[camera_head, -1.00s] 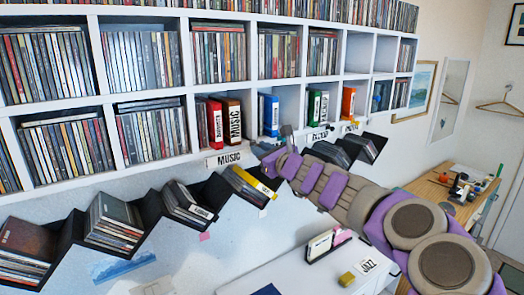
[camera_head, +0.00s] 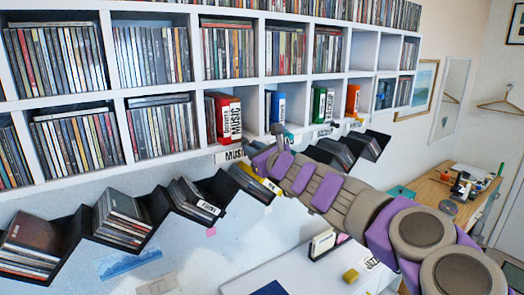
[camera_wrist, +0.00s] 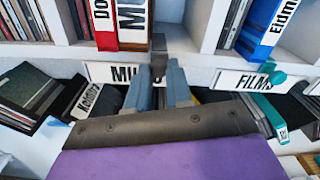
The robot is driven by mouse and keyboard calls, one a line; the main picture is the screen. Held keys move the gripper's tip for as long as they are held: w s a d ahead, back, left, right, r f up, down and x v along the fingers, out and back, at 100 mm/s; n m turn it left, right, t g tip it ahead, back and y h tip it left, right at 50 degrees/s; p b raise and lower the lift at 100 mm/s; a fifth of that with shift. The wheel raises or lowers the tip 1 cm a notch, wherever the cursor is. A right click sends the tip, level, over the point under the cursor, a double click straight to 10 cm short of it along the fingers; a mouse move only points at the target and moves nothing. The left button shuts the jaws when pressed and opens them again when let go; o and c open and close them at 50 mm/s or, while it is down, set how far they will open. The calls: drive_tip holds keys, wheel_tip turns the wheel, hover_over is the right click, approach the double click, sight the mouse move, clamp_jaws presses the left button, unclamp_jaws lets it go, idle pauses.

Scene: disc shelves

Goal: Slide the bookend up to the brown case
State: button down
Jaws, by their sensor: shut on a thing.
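The brown case (camera_wrist: 132,46) stands upright in a shelf compartment in the wrist view, with a large white label. It also shows in the head view (camera_head: 236,121), right of a red case (camera_wrist: 105,30). The bookend (camera_wrist: 158,46) is a small dark grey upright piece just right of the brown case. I cannot tell whether the two touch. My gripper (camera_wrist: 158,88) has its blue-grey fingers shut on the bookend, in front of the shelf edge. In the head view my gripper (camera_head: 266,152) hides part of the shelf front, and the bookend's foot is hidden.
A white divider (camera_wrist: 209,35) stands right of the bookend, with a blue case (camera_wrist: 262,25) beyond it. Labels, including FILMS (camera_wrist: 245,80), hang on the shelf edge. Black disc racks (camera_head: 213,190) lie below.

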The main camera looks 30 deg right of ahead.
drive_tip(key=shift+r, duration=0.1)
drive_tip(key=c, duration=1.2)
unclamp_jaws()
drive_tip(key=shift+d, duration=0.45)
drive_tip(key=shift+o, duration=0.9)
drive_tip(key=shift+a, duration=0.5)
drive_tip(key=s+p, duration=0.1)
drive_tip(key=s, duration=1.6)
drive_tip(key=shift+s+d, duration=0.15)
drive_tip(key=shift+d, duration=0.25)
